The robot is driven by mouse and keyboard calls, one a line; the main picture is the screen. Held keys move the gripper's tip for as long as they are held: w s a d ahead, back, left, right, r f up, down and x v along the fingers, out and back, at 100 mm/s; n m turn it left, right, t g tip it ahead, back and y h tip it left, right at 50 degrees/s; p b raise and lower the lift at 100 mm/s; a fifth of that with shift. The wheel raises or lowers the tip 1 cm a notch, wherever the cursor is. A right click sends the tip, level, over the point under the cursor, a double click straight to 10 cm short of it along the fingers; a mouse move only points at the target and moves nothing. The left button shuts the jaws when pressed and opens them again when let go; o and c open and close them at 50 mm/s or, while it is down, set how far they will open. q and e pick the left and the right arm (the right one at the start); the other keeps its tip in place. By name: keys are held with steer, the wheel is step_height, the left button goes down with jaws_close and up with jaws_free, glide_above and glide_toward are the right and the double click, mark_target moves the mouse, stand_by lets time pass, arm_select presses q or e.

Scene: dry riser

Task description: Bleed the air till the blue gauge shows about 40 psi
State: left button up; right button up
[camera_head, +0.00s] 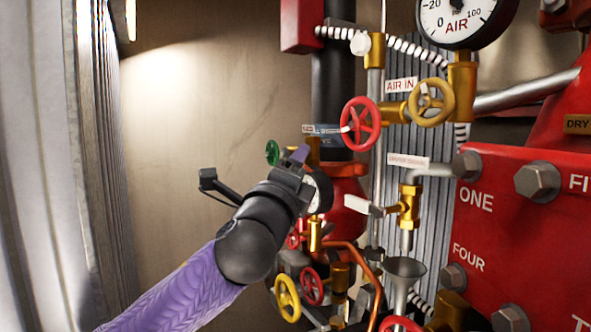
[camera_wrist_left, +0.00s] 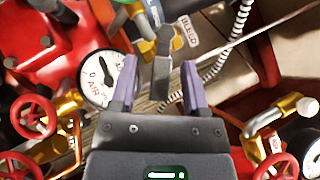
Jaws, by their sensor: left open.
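My left gripper (camera_head: 297,160) reaches in among the pipes, and its purple fingers are open in the left wrist view (camera_wrist_left: 159,82). A grey lever-like piece (camera_wrist_left: 162,66) shows between the fingers; I cannot tell whether they touch it. A red BLEED label (camera_wrist_left: 187,31) is just beyond it. A white gauge marked AIR (camera_wrist_left: 98,78) is left of the fingers, its reading too small to tell. In the head view a small gauge (camera_head: 321,192) is partly hidden behind the gripper, and a large AIR gauge (camera_head: 455,14) is cut off at the top. No gauge looks plainly blue. My right gripper is out of view.
A red handwheel (camera_head: 360,124), a yellow handwheel (camera_head: 432,103) and a green handwheel (camera_head: 272,152) stand near the gripper. A brass valve with a white lever (camera_head: 405,207) is to its right. A red flange (camera_head: 530,235) fills the right side.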

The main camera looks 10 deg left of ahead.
arm_select(q)
steer(key=b+v, duration=0.4)
steer(key=v, duration=0.6)
steer(key=shift+b, duration=0.35)
